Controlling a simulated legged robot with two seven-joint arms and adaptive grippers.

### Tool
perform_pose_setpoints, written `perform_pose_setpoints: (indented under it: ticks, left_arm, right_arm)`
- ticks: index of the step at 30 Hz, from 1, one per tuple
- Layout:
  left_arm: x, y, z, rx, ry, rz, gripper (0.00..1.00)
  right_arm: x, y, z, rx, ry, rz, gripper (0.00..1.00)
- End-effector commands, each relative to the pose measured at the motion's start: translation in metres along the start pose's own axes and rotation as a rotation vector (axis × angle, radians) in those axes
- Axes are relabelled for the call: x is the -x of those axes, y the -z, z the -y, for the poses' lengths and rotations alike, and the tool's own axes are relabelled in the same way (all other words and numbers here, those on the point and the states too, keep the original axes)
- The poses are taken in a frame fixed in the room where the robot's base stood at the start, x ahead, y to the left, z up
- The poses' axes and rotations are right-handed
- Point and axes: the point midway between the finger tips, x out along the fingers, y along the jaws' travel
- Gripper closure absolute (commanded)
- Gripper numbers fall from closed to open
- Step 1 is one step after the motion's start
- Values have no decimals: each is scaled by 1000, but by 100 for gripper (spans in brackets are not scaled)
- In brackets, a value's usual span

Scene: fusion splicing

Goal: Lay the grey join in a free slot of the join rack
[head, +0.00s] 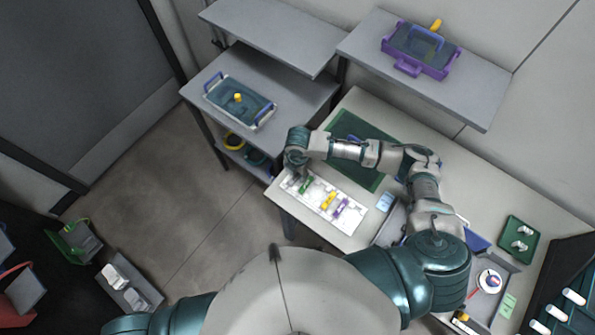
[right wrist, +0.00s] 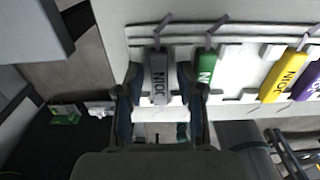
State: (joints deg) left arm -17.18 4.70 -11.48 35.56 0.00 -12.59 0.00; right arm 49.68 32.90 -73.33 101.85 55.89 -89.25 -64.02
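The join rack (head: 352,222) is a white slotted tray at the table's left front edge; it also shows in the right wrist view (right wrist: 232,88). The grey join (right wrist: 158,78) lies in the rack's leftmost visible slot, beside the green join (right wrist: 206,68). The yellow join (right wrist: 284,75) and purple join (right wrist: 308,82) lie further right. My right gripper (right wrist: 159,88) is over the rack's left end, its fingers on either side of the grey join with gaps visible. In the head view the right gripper (head: 297,170) hides the grey join. My left gripper is out of view.
A green mat (head: 350,172) lies behind the rack, partly under my right arm. A small blue-screened device (head: 385,201) stands to the rack's right. The floor lies open left of the table. A shelf unit with a blue-handled tray (head: 240,103) stands behind left.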

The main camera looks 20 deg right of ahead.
Motion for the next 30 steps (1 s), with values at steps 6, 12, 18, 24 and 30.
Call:
perform_pose_setpoints:
  ticks: [6, 12, 18, 24, 30]
  left_arm:
    - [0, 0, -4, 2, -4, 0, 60]
    - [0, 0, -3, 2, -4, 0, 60]
    - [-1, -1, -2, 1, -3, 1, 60]
    - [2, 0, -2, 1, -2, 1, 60]
    - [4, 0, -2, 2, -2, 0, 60]
  right_arm:
    - [0, -2, 1, -3, 3, 5, 57]
    - [0, -2, 0, -2, 2, 4, 57]
    - [8, -2, 0, -1, 1, 4, 57]
    - [48, -2, -1, -1, -2, 5, 57]
    - [95, -2, -1, -1, -2, 5, 57]
